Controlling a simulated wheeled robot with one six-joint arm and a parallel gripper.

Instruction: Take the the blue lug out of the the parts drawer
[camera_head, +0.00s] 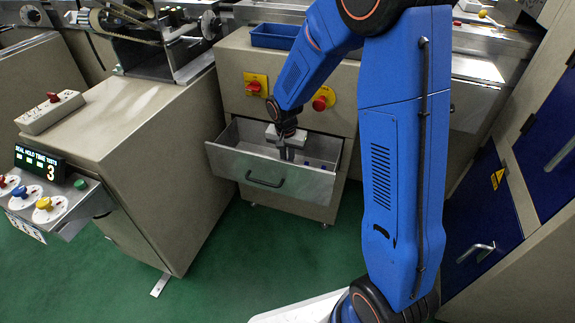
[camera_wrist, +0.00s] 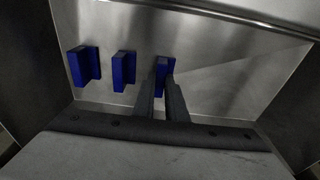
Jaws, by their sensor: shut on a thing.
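The parts drawer (camera_head: 230,161) is pulled open below the cabinet top in the head view. My gripper (camera_head: 287,155) reaches down into it. In the wrist view three blue lugs show on the bare metal drawer floor (camera_wrist: 215,55). One lug (camera_wrist: 83,66) is at the left and one lug (camera_wrist: 123,69) is in the middle. The third blue lug (camera_wrist: 162,63) is between the fingertips of my gripper (camera_wrist: 163,80), which is shut on it. The fingers hide part of this lug. I cannot tell whether it touches the drawer floor.
The drawer's front wall with its handle (camera_head: 265,180) and its side walls surround my gripper. A blue tray (camera_head: 274,36) stands on the cabinet above. Red knobs on yellow plates (camera_head: 320,98) are on the cabinet face. Green floor (camera_head: 225,250) is clear in front.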

